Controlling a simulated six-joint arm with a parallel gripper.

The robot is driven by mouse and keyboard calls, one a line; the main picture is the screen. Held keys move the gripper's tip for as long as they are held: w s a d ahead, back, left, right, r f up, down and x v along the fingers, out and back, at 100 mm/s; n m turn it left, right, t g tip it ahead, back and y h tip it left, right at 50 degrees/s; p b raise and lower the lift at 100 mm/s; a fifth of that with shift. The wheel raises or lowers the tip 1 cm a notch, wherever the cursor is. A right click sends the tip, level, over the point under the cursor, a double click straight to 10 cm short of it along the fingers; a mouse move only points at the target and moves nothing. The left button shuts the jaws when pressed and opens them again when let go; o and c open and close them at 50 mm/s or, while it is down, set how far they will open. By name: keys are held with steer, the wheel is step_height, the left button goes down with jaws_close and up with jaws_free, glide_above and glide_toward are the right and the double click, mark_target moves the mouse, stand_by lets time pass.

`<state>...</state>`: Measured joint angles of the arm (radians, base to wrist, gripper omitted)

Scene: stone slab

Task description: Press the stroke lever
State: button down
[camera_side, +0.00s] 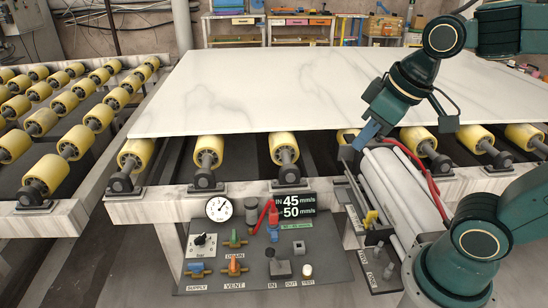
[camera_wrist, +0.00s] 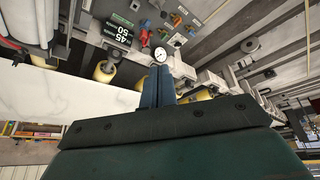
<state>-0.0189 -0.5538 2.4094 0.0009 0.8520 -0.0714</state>
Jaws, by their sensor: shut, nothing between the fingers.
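A grey control panel (camera_side: 330,270) faces the side camera. Near its lower middle is a dark block-shaped control (camera_side: 280,268) with a small knob at its upper left, above the labels IN and OUT. It looks like the stroke lever, but I cannot read a label that says so. My gripper (camera_side: 364,136) is above and to the right of the panel, near the slab's front edge, apart from this control. Its blue fingers are together and empty in the wrist view (camera_wrist: 156,72). The control is not clear in the wrist view.
The panel also carries a gauge (camera_side: 219,209), an orange valve handle (camera_side: 234,266), a green one (camera_side: 235,240) and a speed display (camera_side: 298,206) reading IN 45, OUT 50. The pale slab (camera_side: 270,85) lies on yellow rollers.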

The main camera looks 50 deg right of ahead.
steer(key=w+a+f+n+g, duration=0.1)
steer(key=w+f+n, duration=0.15)
steer(key=w, duration=0.75)
steer(key=n+g, duration=0.2)
glide_above(274, 259)
steer(key=a, duration=0.2)
step_height(274, 259, down, 9)
steer(key=w+a+f+n+g, duration=0.1)
steer(key=w+f, duration=0.2)
steer(key=f, duration=0.9)
steer(key=w+a+f+n+g, duration=0.1)
steer(key=w+a+f+n, duration=0.1)
steer(key=f, duration=1.1)
steer(key=shift+w+a, duration=0.25)
steer(key=shift+w, duration=0.2)
steer(key=shift+f+n, duration=0.25)
step_height(274, 259, down, 8)
steer(key=s+d, duration=0.2)
steer(key=shift+s+d+f, duration=0.15)
steer(key=shift+s+d, duration=0.2)
steer(key=shift+d, duration=0.05)
